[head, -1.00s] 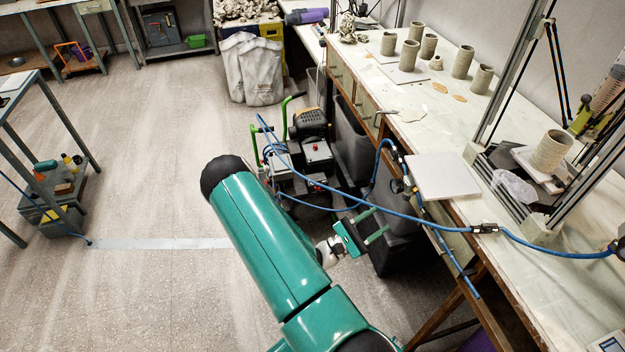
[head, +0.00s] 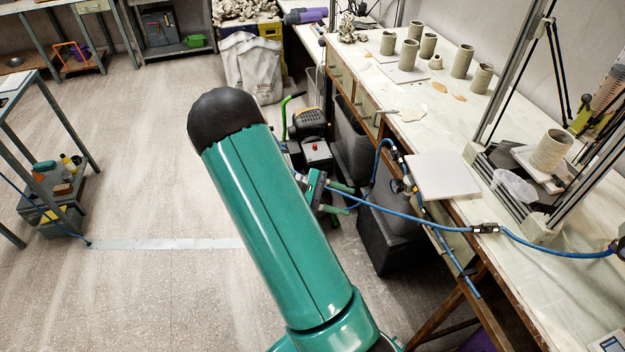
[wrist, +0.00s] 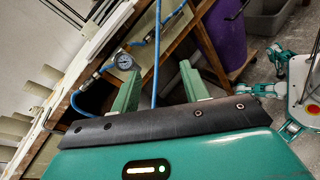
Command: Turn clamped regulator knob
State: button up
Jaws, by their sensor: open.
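The regulator (head: 404,186) is fixed at the front edge of the workbench in the head view, small and dark, with blue hose joined near it. In the wrist view its round pressure gauge (wrist: 125,61) faces me, in front of a tan panel. I cannot make out the knob clearly in either view. In the wrist view the two green fingers of my gripper (wrist: 159,74) stand wide apart, with the gauge beyond the left fingertip.
A blue hose (head: 440,224) runs from near my gripper past the bench edge. The workbench (head: 437,122) holds a white slab (head: 443,175) and several clay cups. A dark bin (head: 387,237) stands below. The floor at left (head: 140,290) is mostly clear.

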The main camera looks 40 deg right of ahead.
jog(key=w+a+r+t+y, duration=0.3)
jog(key=w+a+r, duration=0.1)
jog(key=w+r, duration=0.1)
jog(key=shift+w+t+y, duration=0.4)
jog(key=shift+w, duration=0.45)
jog(key=shift+a+r, duration=0.1)
jog(key=shift+r, duration=0.05)
jog(key=s+a+r+t+y, duration=0.1)
jog(key=s+a+r+t, duration=0.2)
jog(key=a+r, duration=0.3)
jog(key=s+a+r+m+t+y, duration=0.1)
jog(key=s+a+r+t, duration=0.3)
jog(key=a, duration=0.7)
jog(key=s+a+r+m+t+y, duration=0.1)
jog(key=s+a+r+t+y, duration=0.2)
jog(key=a+r+t, duration=0.4)
jog(key=shift+s+a+r, duration=0.3)
jog(key=shift+a+r, duration=0.55)
jog(key=shift+a, duration=0.15)
jog(key=shift+c, duration=1)
